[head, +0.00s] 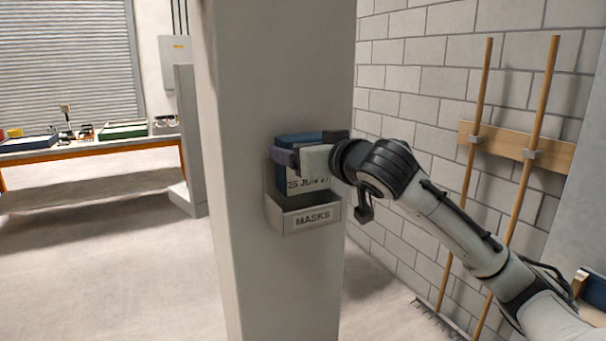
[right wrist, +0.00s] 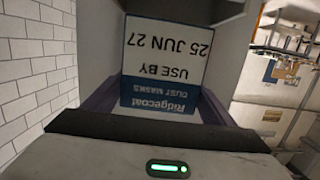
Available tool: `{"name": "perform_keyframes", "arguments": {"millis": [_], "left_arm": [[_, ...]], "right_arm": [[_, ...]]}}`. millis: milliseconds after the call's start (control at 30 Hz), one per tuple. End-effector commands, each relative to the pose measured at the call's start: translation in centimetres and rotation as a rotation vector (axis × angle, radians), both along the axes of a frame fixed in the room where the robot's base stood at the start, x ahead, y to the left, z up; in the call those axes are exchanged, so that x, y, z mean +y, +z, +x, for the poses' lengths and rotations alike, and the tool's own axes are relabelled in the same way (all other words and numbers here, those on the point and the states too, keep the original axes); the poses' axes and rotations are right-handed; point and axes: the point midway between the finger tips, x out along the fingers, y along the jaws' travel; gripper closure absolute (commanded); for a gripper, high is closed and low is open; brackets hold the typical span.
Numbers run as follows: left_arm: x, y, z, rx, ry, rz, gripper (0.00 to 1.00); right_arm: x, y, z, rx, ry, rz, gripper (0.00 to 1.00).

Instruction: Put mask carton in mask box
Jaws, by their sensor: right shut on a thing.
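The mask carton (head: 294,178) is a blue and white box with a "25 JUN 27" date label, held in front of the pillar. My right gripper (head: 305,158) is shut on it, its fingers along the carton's sides. In the right wrist view the carton (right wrist: 164,65) sits between the fingers, its label upside down, reading "Ridgecoat dust masks". The mask box (head: 311,217) is a grey open-topped holder on the pillar, labelled "MASKS". The carton is upright above the box's front lip, in line with its opening; whether its bottom touches the box cannot be told. My left gripper is not in view.
The pillar (head: 235,270) stands upright in the middle. A brick wall (head: 400,80) with long-handled tools on a wooden rack (head: 515,145) is at the right. A bench (head: 90,146) with several items is at the back left. Open floor lies to the left.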

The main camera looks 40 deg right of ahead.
Motion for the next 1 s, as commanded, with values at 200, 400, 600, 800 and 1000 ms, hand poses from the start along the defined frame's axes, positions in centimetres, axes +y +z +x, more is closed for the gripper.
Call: {"name": "perform_keyframes", "arguments": {"millis": [200,400,600,800,1000], "left_arm": [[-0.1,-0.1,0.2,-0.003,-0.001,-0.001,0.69],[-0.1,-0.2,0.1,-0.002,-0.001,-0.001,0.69],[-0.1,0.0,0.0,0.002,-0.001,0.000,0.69],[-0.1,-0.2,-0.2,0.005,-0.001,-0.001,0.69],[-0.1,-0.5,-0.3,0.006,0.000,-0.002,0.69]], "right_arm": [[0.1,-2.5,-0.1,0.002,0.002,-0.001,0.49],[0.1,-4.1,-0.1,0.005,0.002,0.002,0.49],[0.0,-6.2,0.1,0.002,0.002,-0.001,0.49],[0.0,-6.4,0.3,-0.001,0.001,-0.001,0.49],[0.0,-6.8,0.3,0.000,0.002,0.000,0.49]]}}
